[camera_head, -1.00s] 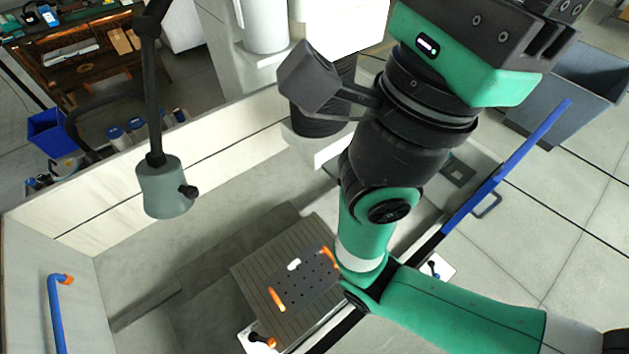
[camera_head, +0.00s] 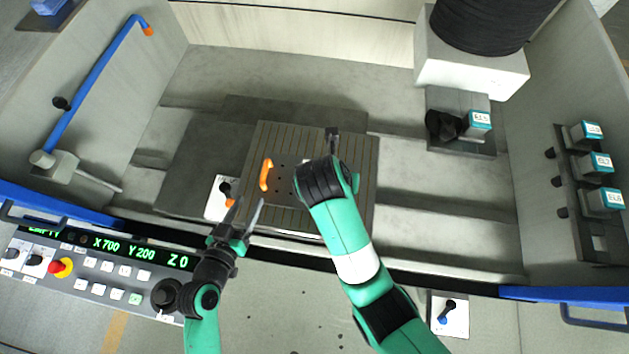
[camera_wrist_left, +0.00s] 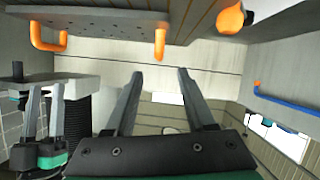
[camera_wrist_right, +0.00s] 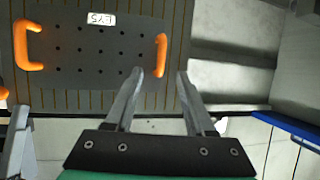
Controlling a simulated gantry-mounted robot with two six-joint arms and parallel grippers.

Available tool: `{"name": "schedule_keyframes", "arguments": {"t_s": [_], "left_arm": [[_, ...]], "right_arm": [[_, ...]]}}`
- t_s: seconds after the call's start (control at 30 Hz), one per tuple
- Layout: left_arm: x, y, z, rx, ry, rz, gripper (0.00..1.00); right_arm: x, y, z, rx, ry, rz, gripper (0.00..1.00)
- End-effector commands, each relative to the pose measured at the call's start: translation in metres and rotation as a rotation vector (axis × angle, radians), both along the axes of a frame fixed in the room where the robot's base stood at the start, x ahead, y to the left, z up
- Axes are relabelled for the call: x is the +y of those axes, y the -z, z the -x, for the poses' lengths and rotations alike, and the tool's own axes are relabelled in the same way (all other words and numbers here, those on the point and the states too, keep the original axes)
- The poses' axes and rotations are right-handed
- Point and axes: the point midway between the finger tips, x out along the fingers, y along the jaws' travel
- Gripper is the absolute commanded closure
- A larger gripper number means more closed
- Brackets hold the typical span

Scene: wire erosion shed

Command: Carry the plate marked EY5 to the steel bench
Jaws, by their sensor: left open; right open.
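The plate marked EY5 (camera_wrist_right: 95,60) is dark grey with rows of holes and an orange handle at each end. It lies on the slatted table (camera_head: 362,185) in the machine tank. In the head view its left handle (camera_head: 266,174) shows; my right arm hides much of the rest. My left gripper (camera_head: 246,210) is open and empty, just in front of that handle. My right gripper is mostly hidden under its wrist in the head view. In the right wrist view it (camera_wrist_right: 160,74) is open, with the plate's right handle (camera_wrist_right: 161,55) between its fingertips in the picture. I see no steel bench.
The tank's front edge and a blue rail (camera_head: 60,205) run below the table. A control panel (camera_head: 90,265) is at lower left. A grey block with a teal EC5 tag (camera_head: 479,122) stands right, and tagged holders (camera_head: 601,162) hang on the right wall. A white-based lever (camera_head: 448,315) is at lower right.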

Motion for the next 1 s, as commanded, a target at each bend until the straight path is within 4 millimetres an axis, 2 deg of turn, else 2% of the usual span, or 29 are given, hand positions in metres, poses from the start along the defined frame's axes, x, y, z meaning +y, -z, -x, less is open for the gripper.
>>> {"name": "schedule_keyframes", "arguments": {"t_s": [0.27,0.43,0.57,0.8,1.0], "left_arm": [[0.000,-0.004,-0.001,-0.003,0.000,-0.001,0.45],[-0.003,0.000,-0.011,-0.006,0.001,-0.001,0.45],[-0.010,0.007,-0.029,-0.004,0.002,-0.001,0.45],[-0.023,0.025,-0.071,-0.004,0.001,0.000,0.45],[-0.031,0.036,-0.096,-0.004,0.001,-0.002,0.45]], "right_arm": [[0.000,-0.003,-0.001,-0.004,0.000,0.001,0.45],[-0.003,0.007,-0.004,-0.002,0.001,0.002,0.45],[-0.010,0.026,-0.010,0.000,0.002,0.003,0.45],[-0.022,0.068,-0.026,-0.002,0.003,0.003,0.45],[-0.029,0.093,-0.036,-0.003,0.002,0.002,0.45]]}}
